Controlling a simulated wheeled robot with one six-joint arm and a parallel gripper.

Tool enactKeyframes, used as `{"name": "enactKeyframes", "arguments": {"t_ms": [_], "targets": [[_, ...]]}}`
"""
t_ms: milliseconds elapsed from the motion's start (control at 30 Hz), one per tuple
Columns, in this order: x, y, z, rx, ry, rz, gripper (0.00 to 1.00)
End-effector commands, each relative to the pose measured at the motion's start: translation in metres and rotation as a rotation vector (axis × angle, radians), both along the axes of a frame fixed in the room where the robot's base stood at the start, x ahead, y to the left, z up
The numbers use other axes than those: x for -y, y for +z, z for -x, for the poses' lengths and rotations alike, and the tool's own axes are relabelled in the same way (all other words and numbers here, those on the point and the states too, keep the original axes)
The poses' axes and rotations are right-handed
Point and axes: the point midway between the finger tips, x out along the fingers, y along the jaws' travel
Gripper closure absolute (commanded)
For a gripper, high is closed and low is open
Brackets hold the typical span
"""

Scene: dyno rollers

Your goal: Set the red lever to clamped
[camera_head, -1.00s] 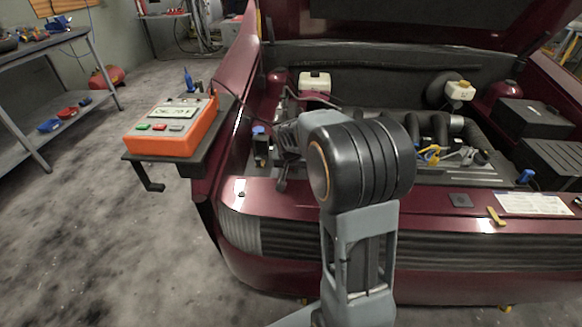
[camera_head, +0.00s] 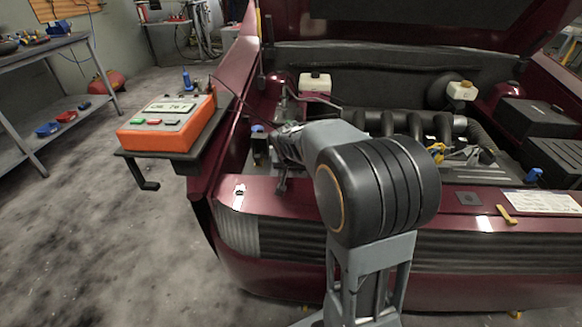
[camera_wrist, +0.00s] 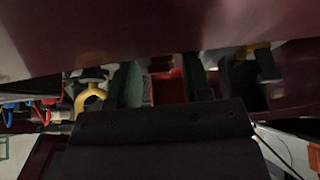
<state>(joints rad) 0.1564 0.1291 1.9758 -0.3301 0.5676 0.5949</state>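In the wrist view, the two dark green-grey fingers of my gripper (camera_wrist: 160,85) stand apart. A red piece (camera_wrist: 167,88), perhaps the red lever, shows between them, nearer the right finger. I cannot tell whether the fingers touch it, and its full shape and setting are hidden. In the head view my gripper and the red lever cannot be made out; my arm reaches over the front left of the open engine bay and covers that spot.
An orange control box (camera_head: 166,124) with a display sits on a side shelf left of the dark red car (camera_head: 300,205). In the wrist view a yellow forked part (camera_wrist: 90,98) lies left of the fingers, and a dark red panel (camera_wrist: 120,35) crosses the top. Open floor lies left.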

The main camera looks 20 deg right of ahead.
Motion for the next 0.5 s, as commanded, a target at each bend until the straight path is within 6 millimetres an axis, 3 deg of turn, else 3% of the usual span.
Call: {"name": "enactKeyframes", "arguments": {"t_ms": [300,500], "targets": [[-0.001,0.002,0.001,0.0,0.0,0.0,0.51],[-0.007,0.026,0.011,0.004,0.001,0.002,0.51]]}}
